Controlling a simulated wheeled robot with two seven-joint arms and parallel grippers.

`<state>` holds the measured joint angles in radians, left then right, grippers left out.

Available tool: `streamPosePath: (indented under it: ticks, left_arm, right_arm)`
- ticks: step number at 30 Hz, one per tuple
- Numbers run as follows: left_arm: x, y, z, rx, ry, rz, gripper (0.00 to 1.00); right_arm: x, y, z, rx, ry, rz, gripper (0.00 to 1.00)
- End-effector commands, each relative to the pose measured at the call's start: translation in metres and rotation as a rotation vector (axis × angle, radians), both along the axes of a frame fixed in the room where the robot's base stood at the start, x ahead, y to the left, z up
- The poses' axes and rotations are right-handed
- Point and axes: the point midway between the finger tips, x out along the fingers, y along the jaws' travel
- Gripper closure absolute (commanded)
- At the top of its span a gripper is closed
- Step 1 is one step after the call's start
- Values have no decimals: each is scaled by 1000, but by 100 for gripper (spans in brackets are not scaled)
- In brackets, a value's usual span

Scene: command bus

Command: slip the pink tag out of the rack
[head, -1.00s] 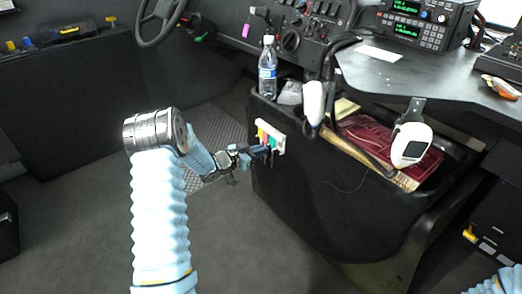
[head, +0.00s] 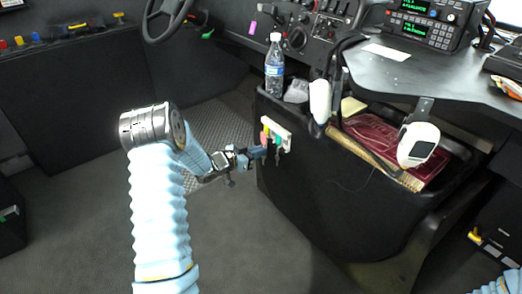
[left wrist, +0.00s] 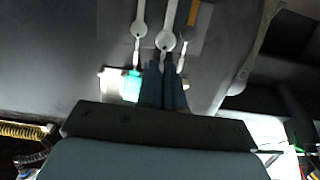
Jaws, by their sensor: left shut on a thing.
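The white rack (head: 283,136) is fixed to the side of the black console in the head view, with coloured tags in it, a green one (head: 277,141) among them. The pink tag (head: 264,138) shows at the left part of the rack, just at my left gripper's tips. My left gripper (head: 259,153) is shut on it, close in front of the rack. In the left wrist view the blue fingers (left wrist: 163,86) are together, beside the glowing green tag (left wrist: 132,86); the pink tag is hidden there. My right gripper is out of view.
A water bottle (head: 274,65) stands on the console (head: 330,205) above the rack. A white handset (head: 417,144) hangs at the right, and a dark red folder (head: 375,135) lies in the console bin. The floor left of the console is free.

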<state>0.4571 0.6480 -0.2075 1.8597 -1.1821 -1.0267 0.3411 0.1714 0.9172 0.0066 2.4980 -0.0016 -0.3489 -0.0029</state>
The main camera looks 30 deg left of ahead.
Motion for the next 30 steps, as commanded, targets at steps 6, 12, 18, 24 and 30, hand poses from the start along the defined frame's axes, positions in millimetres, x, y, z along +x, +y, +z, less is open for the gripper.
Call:
streamPosePath:
  ticks: [6,12,18,24,30]
  left_arm:
    - [-19,8,0,-2,1,1,100]
    - [-36,15,0,-1,0,1,100]
    - [-43,17,1,-1,-2,-1,100]
    - [-43,17,0,-1,-2,-1,100]
    - [-45,7,-6,-2,1,-27,100]
  right_arm:
    - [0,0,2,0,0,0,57]
    - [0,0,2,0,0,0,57]
    - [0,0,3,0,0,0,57]
    - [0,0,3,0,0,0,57]
    - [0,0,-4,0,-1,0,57]
